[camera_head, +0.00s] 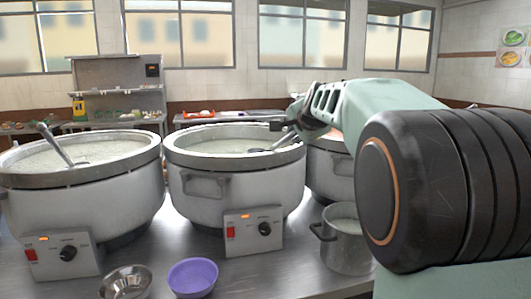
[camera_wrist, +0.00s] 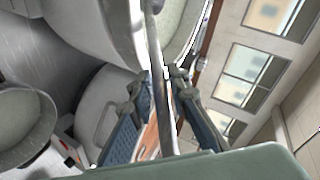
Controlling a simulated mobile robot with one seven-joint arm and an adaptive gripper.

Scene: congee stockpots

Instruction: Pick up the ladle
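A metal ladle (camera_head: 282,142) rests in the middle stockpot (camera_head: 205,187), its bowl end in the pale congee and its handle leaning over the right rim. My gripper (camera_head: 284,124) is above that rim, at the handle's upper end. In the wrist view the ladle handle (camera_wrist: 155,65) runs between the two fingers of my gripper (camera_wrist: 163,78). The fingers stand on either side of it, with narrow gaps showing, so they appear open around it. Firm contact is not visible.
The left stockpot (camera_head: 85,190) holds another ladle (camera_head: 62,146). A third stockpot (camera_head: 325,170) is partly hidden behind my arm. A small pot (camera_head: 347,250), a purple bowl (camera_head: 193,278) and a metal bowl (camera_head: 126,283) stand in front on the steel counter.

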